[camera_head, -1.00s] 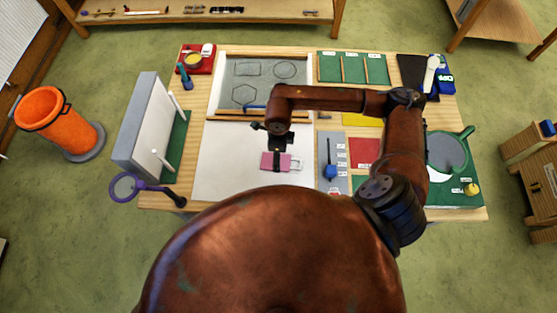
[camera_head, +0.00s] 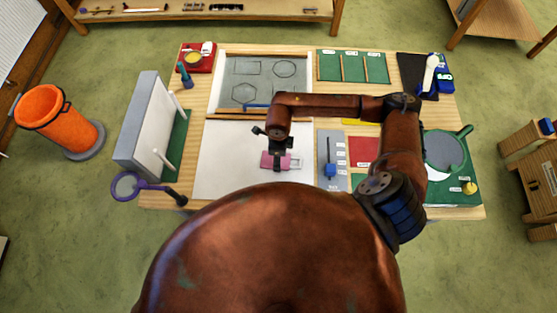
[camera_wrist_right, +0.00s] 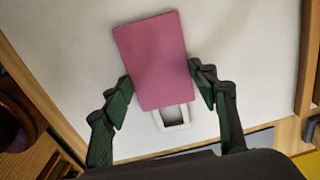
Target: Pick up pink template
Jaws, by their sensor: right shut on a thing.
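The pink template (camera_head: 268,160) is a flat pink rectangle with a pale loop-shaped handle at its right end in the head view. In the right wrist view the pink template (camera_wrist_right: 153,60) lies between the fingers, with its pale handle (camera_wrist_right: 172,116) below it. My right gripper (camera_head: 277,164) is over the template, above the white sheet. In the right wrist view my right gripper (camera_wrist_right: 161,88) has one finger against each side of the template and is shut on it. I cannot tell whether the template touches the sheet. My left gripper is not in view.
The white sheet (camera_head: 218,165) is clear around the template. A grey board with drawn shapes (camera_head: 235,72) is behind it. A white panel on a stand (camera_head: 143,130) and a magnifier (camera_head: 125,186) are at left. A grey strip with a blue tool (camera_head: 330,170) is at right.

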